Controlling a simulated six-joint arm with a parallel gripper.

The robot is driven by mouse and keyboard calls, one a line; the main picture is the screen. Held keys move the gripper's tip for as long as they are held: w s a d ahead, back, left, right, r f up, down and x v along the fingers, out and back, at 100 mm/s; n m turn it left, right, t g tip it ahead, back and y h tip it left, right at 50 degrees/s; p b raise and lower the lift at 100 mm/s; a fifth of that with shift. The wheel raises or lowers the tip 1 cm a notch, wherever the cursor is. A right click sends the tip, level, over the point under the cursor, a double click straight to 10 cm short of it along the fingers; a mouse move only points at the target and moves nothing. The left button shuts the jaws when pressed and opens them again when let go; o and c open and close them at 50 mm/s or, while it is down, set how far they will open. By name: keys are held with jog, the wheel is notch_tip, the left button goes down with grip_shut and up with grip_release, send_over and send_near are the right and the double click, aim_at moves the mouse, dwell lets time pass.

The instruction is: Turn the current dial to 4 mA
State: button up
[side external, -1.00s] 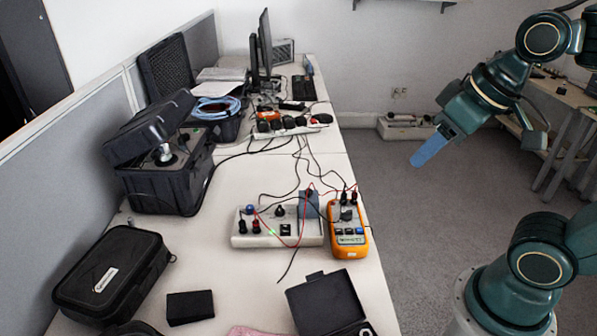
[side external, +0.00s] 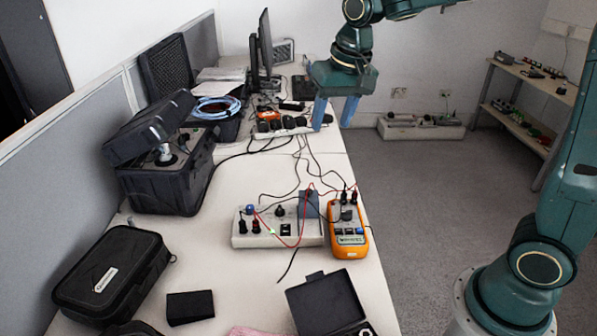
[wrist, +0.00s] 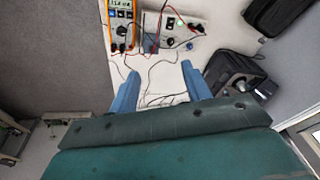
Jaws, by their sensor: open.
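A pale control box (side external: 270,240) sits on the desk left of the orange multimeter (side external: 347,231). A small black knob (side external: 280,211), which looks like the current dial, stands on its top; its setting is too small to read. The wrist view shows the control box (wrist: 190,19) at the top, with the knob (wrist: 170,43), and the multimeter (wrist: 122,22), its lit display cut by the top edge. My gripper (side external: 334,113) is open and empty, blue fingers pointing down, above and behind the box and clear of it. It also shows in the wrist view (wrist: 158,72).
Red and black leads (side external: 302,160) run across the desk and over the box. A grey-blue block (side external: 308,204) stands beside the knob. A power strip (side external: 290,128) lies below my gripper, and an open black case (side external: 160,170) stands left.

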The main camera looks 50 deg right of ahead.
jog(key=w+f+m+g, duration=0.2)
jog(key=w+f, duration=0.6)
jog(key=w, duration=0.2)
jog(key=m, duration=0.2)
send_over(280, 209)
notch_tip(280, 209, down, 11)
jog(key=shift+w+g, duration=0.1)
jog(key=shift+g, duration=0.3)
notch_tip(280, 209, down, 14)
jog(key=shift+r, duration=0.1)
jog(key=c, duration=1)
